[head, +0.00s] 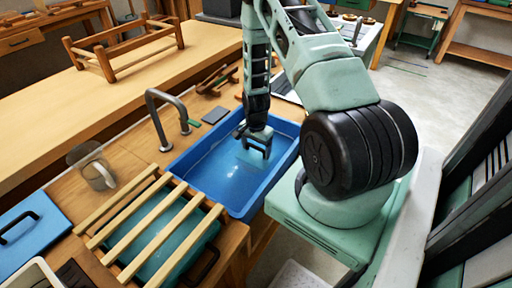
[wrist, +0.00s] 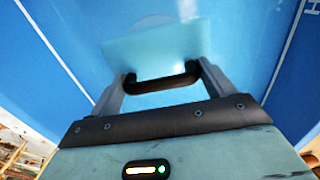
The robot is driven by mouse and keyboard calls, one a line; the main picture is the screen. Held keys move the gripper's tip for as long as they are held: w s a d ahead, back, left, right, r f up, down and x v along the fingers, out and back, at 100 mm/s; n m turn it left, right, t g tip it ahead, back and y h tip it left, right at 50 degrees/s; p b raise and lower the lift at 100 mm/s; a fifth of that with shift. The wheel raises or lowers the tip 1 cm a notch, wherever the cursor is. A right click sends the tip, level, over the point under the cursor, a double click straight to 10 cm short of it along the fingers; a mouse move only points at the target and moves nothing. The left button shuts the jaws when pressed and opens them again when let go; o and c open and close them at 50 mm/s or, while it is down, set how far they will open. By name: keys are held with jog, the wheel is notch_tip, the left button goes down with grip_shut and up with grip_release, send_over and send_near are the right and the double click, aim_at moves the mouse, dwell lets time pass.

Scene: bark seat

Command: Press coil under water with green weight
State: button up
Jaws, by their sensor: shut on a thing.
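My gripper (head: 257,142) is shut on the dark handle (wrist: 160,84) of the pale green weight (wrist: 155,45). The weight also shows in the head view (head: 254,158), faint and see-through-looking, below my gripper inside the blue tub (head: 186,160). The tub holds bluish water (head: 225,185). A pale rounded shape (wrist: 153,22) shows beyond the weight in the wrist view; I cannot tell whether it is the coil. I cannot tell whether the weight touches anything beneath it.
Pale wooden slats (head: 150,224) lie over a teal container (head: 160,250) left of the tub.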

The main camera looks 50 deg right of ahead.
jog(key=shift+f+b, duration=0.8)
jog(key=shift+f, duration=0.5)
jog(key=o, duration=1.3)
jog(key=shift+r+p, duration=6.2)
jog(key=shift+r, duration=2.35)
